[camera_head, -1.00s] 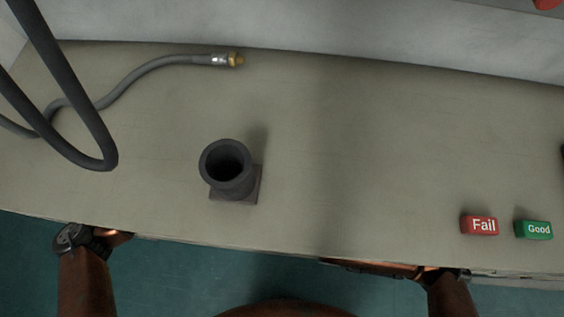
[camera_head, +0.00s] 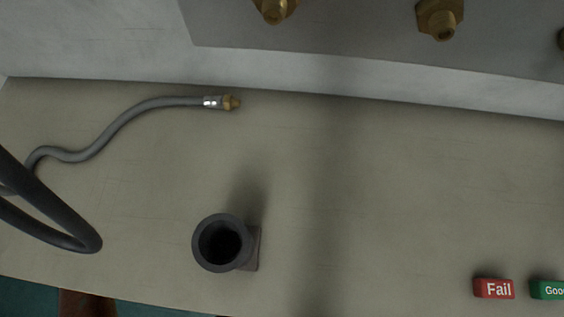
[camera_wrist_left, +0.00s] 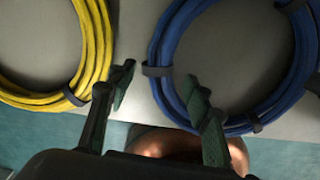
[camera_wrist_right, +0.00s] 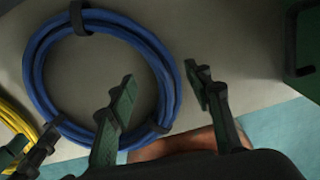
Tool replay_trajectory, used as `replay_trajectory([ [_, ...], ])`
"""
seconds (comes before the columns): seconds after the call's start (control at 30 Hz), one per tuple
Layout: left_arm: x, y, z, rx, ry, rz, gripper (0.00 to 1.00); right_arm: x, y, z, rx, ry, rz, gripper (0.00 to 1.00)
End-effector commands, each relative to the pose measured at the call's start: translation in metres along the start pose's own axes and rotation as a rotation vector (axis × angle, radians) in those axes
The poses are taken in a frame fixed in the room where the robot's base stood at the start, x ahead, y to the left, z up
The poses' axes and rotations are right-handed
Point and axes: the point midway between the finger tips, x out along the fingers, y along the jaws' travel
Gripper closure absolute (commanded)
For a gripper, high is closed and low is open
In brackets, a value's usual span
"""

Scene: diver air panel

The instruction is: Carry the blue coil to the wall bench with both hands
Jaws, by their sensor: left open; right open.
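The blue coil lies on a pale surface in both wrist views, bound with dark straps. In the left wrist view the blue coil (camera_wrist_left: 165,40) is at the right, and my open left gripper (camera_wrist_left: 158,82) has its fingers around the coil's near left rim in the picture, with contact unclear. In the right wrist view the blue coil (camera_wrist_right: 38,75) is at the left, and my open right gripper (camera_wrist_right: 160,88) has one finger overlapping the coil's right rim and the other to its right. Neither gripper shows in the head view, nor does the coil. I cannot make out the wall bench for certain.
A yellow coil (camera_wrist_left: 95,55) lies left of the blue one. The head view shows a bench top with a grey hose (camera_head: 130,115), a dark round holder (camera_head: 222,243), a red Fail block (camera_head: 494,289) and a green block (camera_head: 548,290). Brass fittings (camera_head: 440,18) are above.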

Motion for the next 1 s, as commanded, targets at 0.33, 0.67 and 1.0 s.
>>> replay_trajectory([
  [0.33,0.051,0.001,0.001,-0.003,0.012,-0.002,0.54,0.051,0.001,0.003,-0.002,0.012,-0.006,0.54],
  [0.67,0.057,0.001,0.000,-0.002,0.007,-0.001,0.54,0.057,0.001,0.002,-0.003,0.005,-0.002,0.54],
  [1.0,0.058,0.002,0.001,-0.002,0.010,-0.002,0.71,0.058,0.001,0.003,-0.003,0.008,-0.003,0.71],
])
